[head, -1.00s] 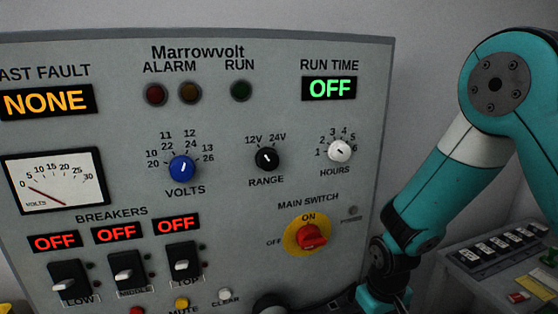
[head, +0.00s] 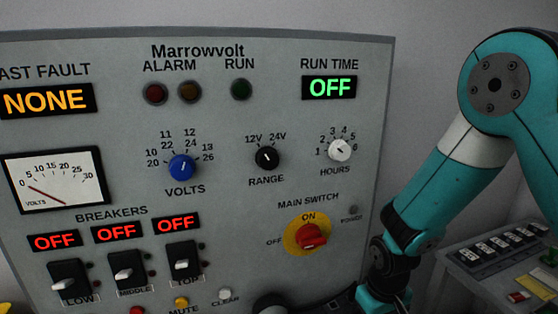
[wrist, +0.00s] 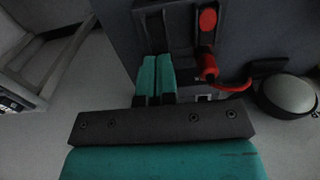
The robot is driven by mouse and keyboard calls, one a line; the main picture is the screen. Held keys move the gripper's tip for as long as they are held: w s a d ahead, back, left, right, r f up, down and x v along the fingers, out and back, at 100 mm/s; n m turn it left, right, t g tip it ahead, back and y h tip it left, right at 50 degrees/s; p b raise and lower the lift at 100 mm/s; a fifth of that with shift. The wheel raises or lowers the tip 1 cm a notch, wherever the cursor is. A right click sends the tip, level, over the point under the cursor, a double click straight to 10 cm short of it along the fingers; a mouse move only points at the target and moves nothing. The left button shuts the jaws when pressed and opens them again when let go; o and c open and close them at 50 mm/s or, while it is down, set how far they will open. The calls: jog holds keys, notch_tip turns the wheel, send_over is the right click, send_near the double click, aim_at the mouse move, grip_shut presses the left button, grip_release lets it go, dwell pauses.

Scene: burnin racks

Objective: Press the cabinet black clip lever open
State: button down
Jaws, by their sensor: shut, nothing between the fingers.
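In the wrist view my gripper (wrist: 157,77) is shut, its two teal fingers side by side with nothing between them. The fingertips point at a dark upright black clip housing (wrist: 149,32) on the grey cabinet face. The fingers cover its lower part, so I cannot tell whether they touch the lever or how it is set. Beside it on the right is a red clip (wrist: 207,66) with a red cable (wrist: 234,87). In the head view the grey cabinet panel (head: 215,115) fills the left and middle; the clips are not visible there.
A round grey-topped knob or button (wrist: 288,94) stands right of the clips in the wrist view. The red main switch (head: 312,236) on the cabinet is close to my arm. A sloped console (head: 490,270) stands at the right. Pale framework (wrist: 45,50) is at the wrist view's left.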

jog(key=shift+f+b, duration=0.85)
jog(key=shift+f, duration=0.4)
dwell(0.3)
jog(key=shift+r, duration=0.1)
jog(key=shift+r+p, duration=2.2)
jog(key=shift+r, duration=0.35)
jog(key=shift+f, duration=0.1)
jog(key=s+a+r+n+y, duration=0.1)
jog(key=s+a+r+y, duration=0.1)
jog(key=s+r, duration=0.7)
jog(key=s+a+r+n+y, duration=0.2)
jog(key=s+r, duration=0.7)
jog(key=r, duration=0.4)
jog(key=shift+s+a+r+b, duration=0.2)
jog(key=shift+s+a+b, duration=0.1)
jog(key=shift+a+b, duration=0.1)
